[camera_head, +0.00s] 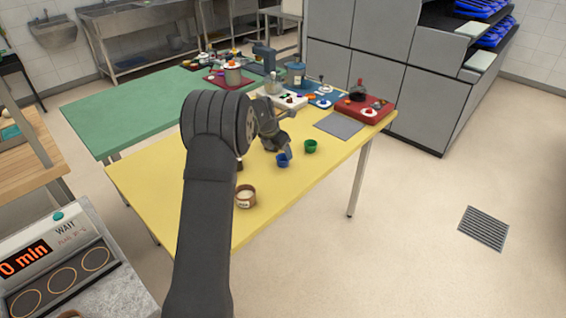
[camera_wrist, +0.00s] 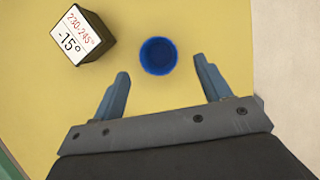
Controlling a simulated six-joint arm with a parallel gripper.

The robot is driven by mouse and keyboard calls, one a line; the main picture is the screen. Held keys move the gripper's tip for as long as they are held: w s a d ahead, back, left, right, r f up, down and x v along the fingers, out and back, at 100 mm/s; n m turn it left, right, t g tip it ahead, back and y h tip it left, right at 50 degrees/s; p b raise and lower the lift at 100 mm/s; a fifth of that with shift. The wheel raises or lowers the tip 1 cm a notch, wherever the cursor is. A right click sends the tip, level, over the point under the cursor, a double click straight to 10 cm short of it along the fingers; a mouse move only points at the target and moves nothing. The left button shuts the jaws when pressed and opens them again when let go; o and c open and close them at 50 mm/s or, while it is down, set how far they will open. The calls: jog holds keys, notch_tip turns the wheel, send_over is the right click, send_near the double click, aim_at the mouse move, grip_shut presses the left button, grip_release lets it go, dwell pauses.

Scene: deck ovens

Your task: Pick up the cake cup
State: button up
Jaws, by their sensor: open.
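A small blue cup (camera_head: 282,160) stands on the yellow table (camera_head: 140,180), and it also shows in the wrist view (camera_wrist: 158,56), seen from above as a round dark-blue opening. A green cup (camera_head: 309,146) stands a little to its right in the head view. I cannot tell from the pictures which cup is the cake cup. My gripper (camera_wrist: 161,66) is open and empty. In the wrist view its two fingers point toward the blue cup, which lies between and slightly beyond the tips, with gaps on both sides.
A dark block labelled "230-245" and "-15°" (camera_wrist: 83,37) stands left of the blue cup in the wrist view. A brown cup with pale contents (camera_head: 245,197) stands nearer. A red board (camera_head: 362,108) and grey mat (camera_head: 339,125) lie at the far right end.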

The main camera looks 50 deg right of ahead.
aim_at(283, 158)
jog(key=shift+x, duration=3.05)
jog(key=shift+w, duration=0.15)
jog(key=c, duration=1)
